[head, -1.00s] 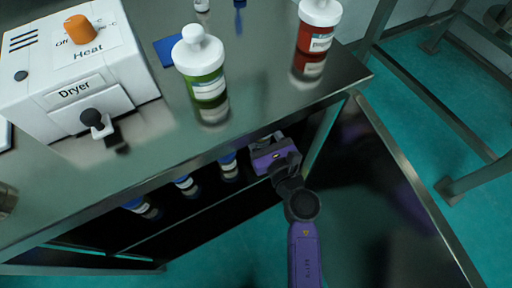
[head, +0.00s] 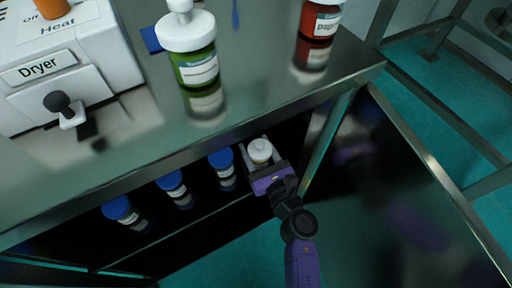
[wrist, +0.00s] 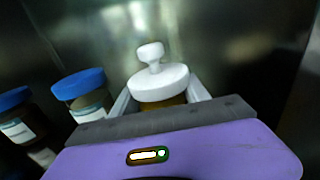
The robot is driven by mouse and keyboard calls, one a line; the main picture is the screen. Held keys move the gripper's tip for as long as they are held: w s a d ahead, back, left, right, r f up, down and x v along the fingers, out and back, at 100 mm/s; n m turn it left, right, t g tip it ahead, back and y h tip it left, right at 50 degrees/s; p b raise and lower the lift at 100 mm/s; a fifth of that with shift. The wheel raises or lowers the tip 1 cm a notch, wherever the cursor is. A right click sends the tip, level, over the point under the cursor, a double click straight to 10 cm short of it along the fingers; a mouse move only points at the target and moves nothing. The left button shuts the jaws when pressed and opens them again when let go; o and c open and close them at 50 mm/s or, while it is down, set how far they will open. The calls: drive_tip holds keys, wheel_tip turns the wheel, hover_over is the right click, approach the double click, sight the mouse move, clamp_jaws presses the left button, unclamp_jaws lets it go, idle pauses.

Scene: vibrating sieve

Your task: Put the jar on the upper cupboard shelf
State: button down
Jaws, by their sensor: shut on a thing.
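The jar (head: 260,151) has a white lid with a knob and a yellowish-brown body. It is between the fingers of my gripper (head: 257,153), inside the cupboard under the worktop at the right end of a row of blue-capped jars. In the wrist view the jar (wrist: 158,84) stands upright between the pale fingers of my gripper (wrist: 158,98), which is shut on it. The gripper's body hides its lower part, and I cannot tell whether its base touches the shelf. The upper cupboard shelf (head: 200,219) shows as a dark surface with a pale front edge.
Blue-capped jars (head: 221,160) stand to the left, the nearest close to my gripper. The open cupboard door (head: 430,190) is on the right. Above, the worktop (head: 120,150) holds a dryer (head: 60,70), a green bottle (head: 193,60) and a red bottle (head: 318,20).

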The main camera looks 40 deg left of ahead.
drive_tip(key=shift+f, duration=0.1)
drive_tip(key=c, duration=0.6)
unclamp_jaws()
drive_tip(key=shift+o, duration=0.2)
drive_tip(key=p+v, duration=0.2)
drive_tip(key=v, duration=1)
drive_tip(key=shift+d, duration=0.1)
